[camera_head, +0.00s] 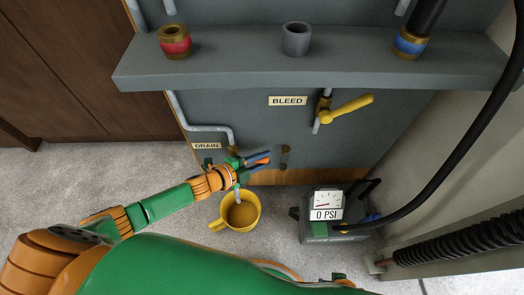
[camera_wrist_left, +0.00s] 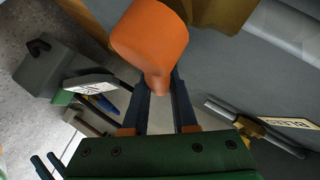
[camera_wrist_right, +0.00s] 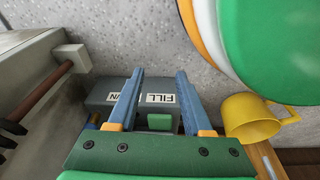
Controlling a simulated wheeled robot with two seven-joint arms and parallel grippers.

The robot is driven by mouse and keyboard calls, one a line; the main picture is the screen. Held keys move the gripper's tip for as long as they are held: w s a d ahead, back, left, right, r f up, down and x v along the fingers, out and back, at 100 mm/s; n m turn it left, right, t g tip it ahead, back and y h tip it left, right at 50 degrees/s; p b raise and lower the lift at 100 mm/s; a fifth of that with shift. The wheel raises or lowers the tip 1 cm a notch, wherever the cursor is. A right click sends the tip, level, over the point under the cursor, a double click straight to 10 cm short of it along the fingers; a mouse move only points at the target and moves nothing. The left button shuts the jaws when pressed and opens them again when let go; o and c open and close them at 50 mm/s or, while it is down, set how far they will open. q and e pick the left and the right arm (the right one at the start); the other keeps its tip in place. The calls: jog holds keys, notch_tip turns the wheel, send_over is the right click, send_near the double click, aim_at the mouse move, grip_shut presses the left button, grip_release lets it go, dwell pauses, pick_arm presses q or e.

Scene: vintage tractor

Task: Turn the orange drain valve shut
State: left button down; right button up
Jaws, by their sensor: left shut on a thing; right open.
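The orange drain valve handle (camera_wrist_left: 150,42) fills the top middle of the left wrist view, its narrow end between my left gripper's fingers (camera_wrist_left: 160,88). In the head view my left gripper (camera_head: 262,160) is at the drain outlet, below the DRAIN label (camera_head: 206,146), and mostly hides the orange handle. It is shut on the handle. My right gripper (camera_wrist_right: 160,74) is open and empty in the right wrist view, with the grey pump box (camera_wrist_right: 102,92) beyond its fingers.
A yellow mug (camera_head: 222,226) stands below the drain. The grey pump with its 0 PSI gauge (camera_head: 327,206) and black hose (camera_head: 470,145) is to the right. A yellow bleed lever (camera_head: 346,108) sits above. A grey shelf (camera_head: 230,70) overhangs the panel.

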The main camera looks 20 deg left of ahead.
aim_at(258, 162)
pick_arm(q)
jog(key=shift+f, duration=0.1)
pick_arm(e)
jog(key=shift+s, duration=0.15)
pick_arm(q)
jog(key=c, duration=0.7)
grip_release()
jog(key=shift+s+a, duration=0.1)
jog(key=p+v, duration=0.2)
jog(key=v, duration=0.4)
jog(key=shift+s+r+p, duration=0.15)
jog(key=shift+r+p, duration=0.05)
jog(key=shift+p, duration=0.2)
jog(key=shift+s+a, duration=0.2)
pick_arm(e)
jog(key=shift+s+d+r, duration=0.15)
jog(key=shift+s+d, duration=0.95)
jog(key=shift+s, duration=0.05)
